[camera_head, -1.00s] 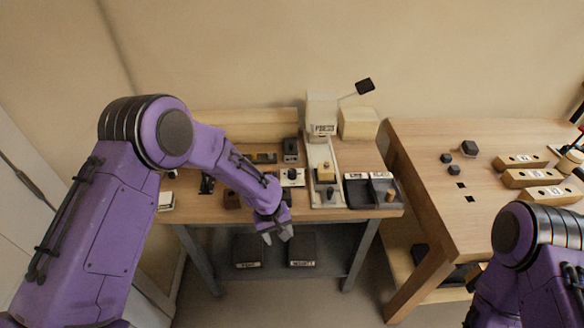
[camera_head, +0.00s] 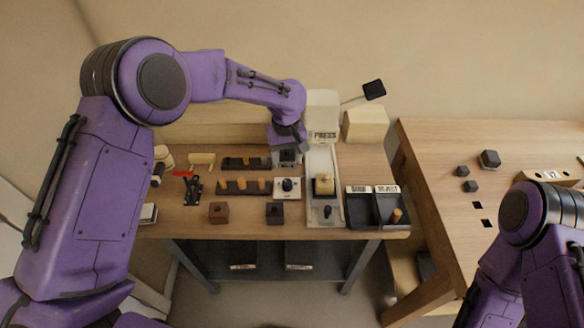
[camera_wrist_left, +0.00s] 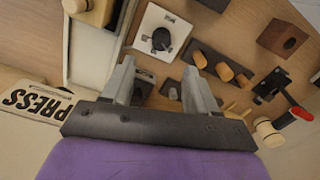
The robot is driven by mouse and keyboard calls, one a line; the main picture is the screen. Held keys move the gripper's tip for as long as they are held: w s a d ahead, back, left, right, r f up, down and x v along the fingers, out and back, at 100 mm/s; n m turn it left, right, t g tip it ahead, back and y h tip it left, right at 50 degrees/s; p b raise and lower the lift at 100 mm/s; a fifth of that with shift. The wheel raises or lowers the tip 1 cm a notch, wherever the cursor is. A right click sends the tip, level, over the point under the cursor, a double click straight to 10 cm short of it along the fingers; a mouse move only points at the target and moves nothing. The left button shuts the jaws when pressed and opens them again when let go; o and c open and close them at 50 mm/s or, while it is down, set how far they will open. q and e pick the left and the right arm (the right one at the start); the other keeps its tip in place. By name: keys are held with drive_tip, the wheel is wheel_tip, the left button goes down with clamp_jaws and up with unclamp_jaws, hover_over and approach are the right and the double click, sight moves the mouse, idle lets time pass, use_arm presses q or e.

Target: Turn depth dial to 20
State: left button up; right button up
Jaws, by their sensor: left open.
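A white plate with a black round knob (camera_head: 288,188) stands near the middle of the left bench; its markings are too small to read. In the left wrist view, the white plate with the knob (camera_wrist_left: 161,40) lies beyond my fingertips. A small dark labelled block (camera_head: 288,157) stands behind it, partly hidden by my left gripper (camera_head: 287,156). I cannot tell which of the two is the depth dial. In the left wrist view my left gripper (camera_wrist_left: 160,85) is open, with the dark block partly visible between its fingers. My right gripper is out of view.
The press (camera_head: 323,118) stands just right of my left gripper, with its lever at the upper right. Two dark labelled trays (camera_head: 360,207) lie at the right. A second bench (camera_head: 430,150) stands right.

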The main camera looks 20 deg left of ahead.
use_arm(q)
drive_tip(key=shift+f, duration=0.3)
drive_tip(key=p, duration=0.2)
hover_over(287, 182)
drive_tip(key=f, duration=0.4)
drive_tip(key=shift+s+f, duration=0.2)
drive_tip(key=shift+f, duration=0.1)
drive_tip(key=f, duration=0.4)
drive_tip(key=shift+w+f, duration=0.25)
drive_tip(key=shift+w, duration=0.1)
drive_tip(key=shift+s+f, duration=0.1)
drive_tip(key=shift+f, duration=0.15)
drive_tip(key=shift+s, duration=0.1)
drive_tip(key=shift+c, duration=0.3)
drive_tip(key=c, duration=1)
